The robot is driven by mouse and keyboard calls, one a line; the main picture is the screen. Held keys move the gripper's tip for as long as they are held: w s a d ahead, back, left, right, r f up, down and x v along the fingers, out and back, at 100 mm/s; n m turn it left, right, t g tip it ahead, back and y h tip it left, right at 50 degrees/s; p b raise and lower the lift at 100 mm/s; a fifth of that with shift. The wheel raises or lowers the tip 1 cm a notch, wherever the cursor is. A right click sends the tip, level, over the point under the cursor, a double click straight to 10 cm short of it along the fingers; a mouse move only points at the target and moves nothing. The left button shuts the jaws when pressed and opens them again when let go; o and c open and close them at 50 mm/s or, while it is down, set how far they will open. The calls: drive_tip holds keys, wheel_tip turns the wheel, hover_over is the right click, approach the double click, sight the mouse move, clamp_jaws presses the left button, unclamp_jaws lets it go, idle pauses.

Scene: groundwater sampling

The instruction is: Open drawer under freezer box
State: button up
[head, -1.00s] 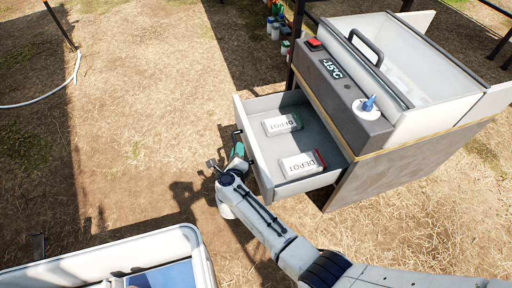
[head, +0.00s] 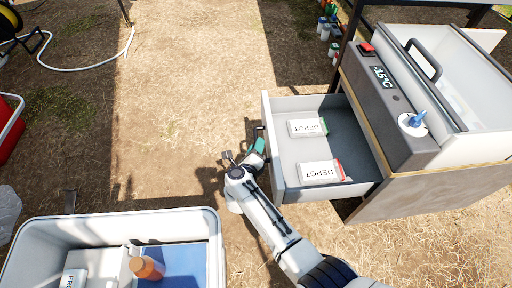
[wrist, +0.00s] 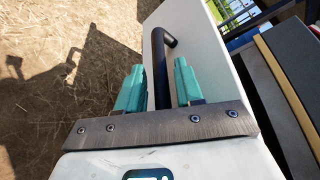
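The drawer (head: 283,165) under the freezer box (head: 400,110) stands pulled out, its inside showing in the head view. Two white packs marked DEPOT lie in it, one with a green end (head: 303,128) and one with a red end (head: 318,172). The drawer's black bar handle (wrist: 160,62) is on its outer front. My gripper (wrist: 159,85) is at the handle, with one teal finger on each side of the bar. The fingers look apart, with gaps between them and the bar. In the head view my gripper (head: 257,148) is partly hidden by my wrist.
A red cooler (head: 10,130) is at the left edge. Several small bottles (head: 326,28) stand behind the freezer. Dry grassy ground left of the drawer is clear.

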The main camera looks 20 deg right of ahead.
drive_tip(key=shift+o, duration=0.3)
drive_tip(key=p+v, duration=0.5)
drive_tip(key=v, duration=0.5)
drive_tip(key=shift+s+a, duration=0.25)
drive_tip(key=shift+s, duration=0.05)
drive_tip(key=shift+w+r, duration=0.1)
